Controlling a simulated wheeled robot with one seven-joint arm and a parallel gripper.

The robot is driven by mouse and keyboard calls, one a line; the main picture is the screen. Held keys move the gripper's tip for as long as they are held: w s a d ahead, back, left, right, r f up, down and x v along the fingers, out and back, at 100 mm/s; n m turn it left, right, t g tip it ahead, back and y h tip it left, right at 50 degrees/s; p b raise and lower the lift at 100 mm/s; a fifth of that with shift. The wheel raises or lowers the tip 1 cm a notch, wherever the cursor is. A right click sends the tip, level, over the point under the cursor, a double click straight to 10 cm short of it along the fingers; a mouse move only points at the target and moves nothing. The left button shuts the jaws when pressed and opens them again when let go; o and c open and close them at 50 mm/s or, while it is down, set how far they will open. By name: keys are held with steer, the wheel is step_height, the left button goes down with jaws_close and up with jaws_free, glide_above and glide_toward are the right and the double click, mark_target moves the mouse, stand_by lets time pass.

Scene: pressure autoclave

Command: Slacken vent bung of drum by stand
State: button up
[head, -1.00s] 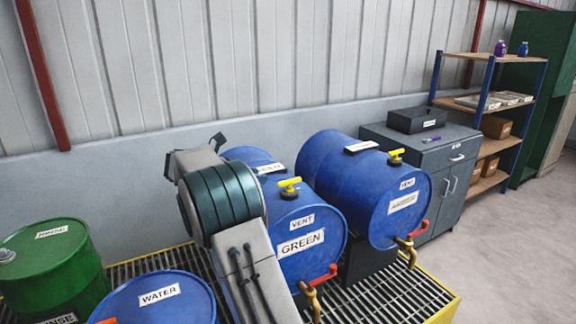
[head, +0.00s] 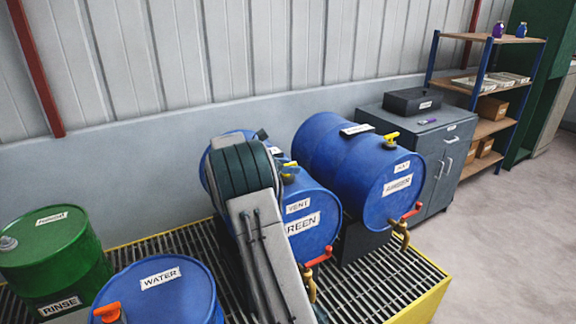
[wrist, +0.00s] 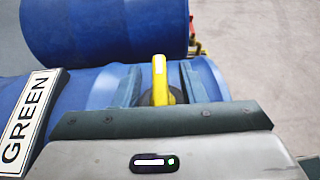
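The blue drum labelled GREEN (head: 318,205) lies on its side on a rack. Its yellow vent bung (head: 289,164) sits on top near the front end, partly hidden by my arm in the head view. In the wrist view the bung's yellow handle (wrist: 160,72) stands between the two fingers of my gripper (wrist: 160,85). The fingers are apart, with a visible gap on each side of the handle. In the head view my gripper is hidden behind my arm. A second lying blue drum (head: 345,165) is at the right with its own yellow vent bung (head: 391,138).
The drums stand over a grating with a yellow edge (head: 432,296). Red-handled taps (head: 318,258) stick out in front. A green drum (head: 55,250) and a blue WATER drum (head: 180,300) stand at the left. A grey cabinet (head: 425,150) and shelves (head: 490,126) are at the right.

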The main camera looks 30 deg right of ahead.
steer(key=shift+d, duration=0.15)
jaws_close()
